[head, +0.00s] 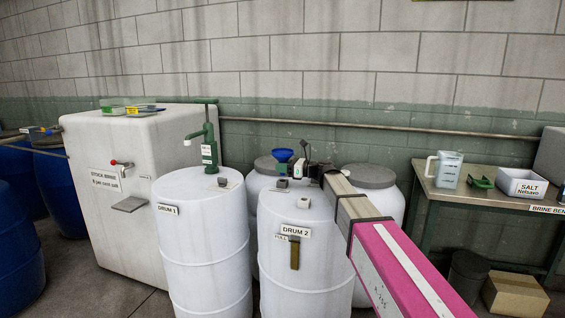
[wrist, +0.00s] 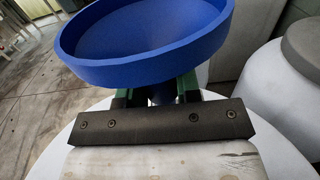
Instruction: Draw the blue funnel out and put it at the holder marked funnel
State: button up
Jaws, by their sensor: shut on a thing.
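The blue funnel (head: 282,155) shows above the top of Drum 2 (head: 293,215) in the head view. In the wrist view its wide bowl (wrist: 145,70) fills the upper middle, rim up and slightly tilted in the picture. My gripper (head: 299,168) is shut on the funnel's neck just below the bowl; its green fingers (wrist: 160,94) sit either side of it. The lower end of the spout is hidden, so I cannot tell whether it is inside the drum.
Drum 1 (head: 202,240) with a green pump (head: 209,145) stands left of Drum 2. Grey-lidded white drums (head: 372,178) stand close behind. A bench (head: 480,200) at right holds a clear jug (head: 447,170) and a salt box (head: 521,186). A pipe runs along the wall.

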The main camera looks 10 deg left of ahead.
jog(key=shift+f, duration=0.7)
jog(key=shift+f, duration=1.55)
dwell(1.0)
jog(key=shift+r, duration=0.25)
jog(key=shift+r, duration=1)
jog(key=shift+f, duration=1.2)
dwell(1.0)
jog(key=o, duration=1)
jog(key=shift+f, duration=0.1)
